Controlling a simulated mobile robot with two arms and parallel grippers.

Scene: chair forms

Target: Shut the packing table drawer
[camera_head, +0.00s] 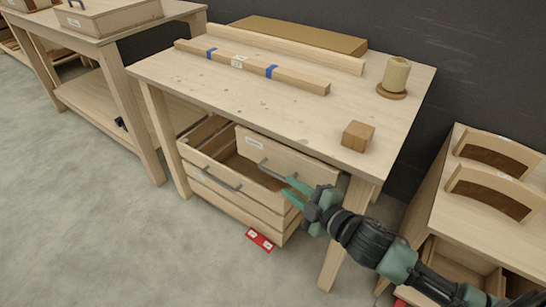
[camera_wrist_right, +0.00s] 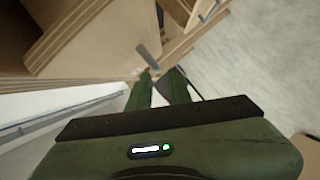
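The packing table (camera_head: 270,85) is a light wooden table in the middle of the head view. Below its top, a wooden drawer (camera_head: 205,172) with a grey bar handle (camera_head: 220,179) stands pulled out, its inside partly visible. Beside it on the right is a labelled wooden front (camera_head: 300,163) with another grey bar handle (camera_head: 277,171). My right gripper (camera_head: 289,187) is in front of this labelled front, near its handle; contact cannot be told. Its green fingers are apart with nothing seen between them. In the wrist view the fingers (camera_wrist_right: 160,88) point toward a grey bar (camera_wrist_right: 148,57). My left gripper is not in view.
On the tabletop are long wooden bars (camera_head: 250,67), a small wooden block (camera_head: 357,135) and a twine spool (camera_head: 396,75). A red tag (camera_head: 260,239) lies by the drawer unit. Grey floor is clear at front left.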

